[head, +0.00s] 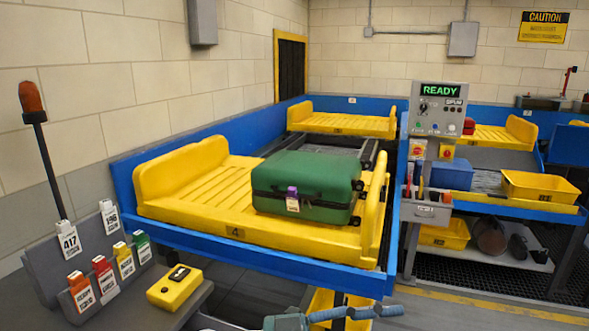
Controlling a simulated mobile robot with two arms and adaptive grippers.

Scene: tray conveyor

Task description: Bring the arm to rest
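Neither of my grippers can be made out in the head view. A blue-grey and yellow jointed part (342,314) shows at the bottom edge; I cannot tell whether it belongs to one of my arms, and no fingertips show on it. A green suitcase (300,203) lies flat in the yellow tray (190,212) marked 4, on the blue-sided conveyor (280,268). A white tag with a purple top (292,199) hangs on the suitcase's front side.
A grey stand (50,270) with several coloured tags is at the left, beside a yellow box with a black top (174,288). A control panel (437,112) reads READY. Another yellow tray (342,122) is behind. A yellow bin (540,187) sits at the right.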

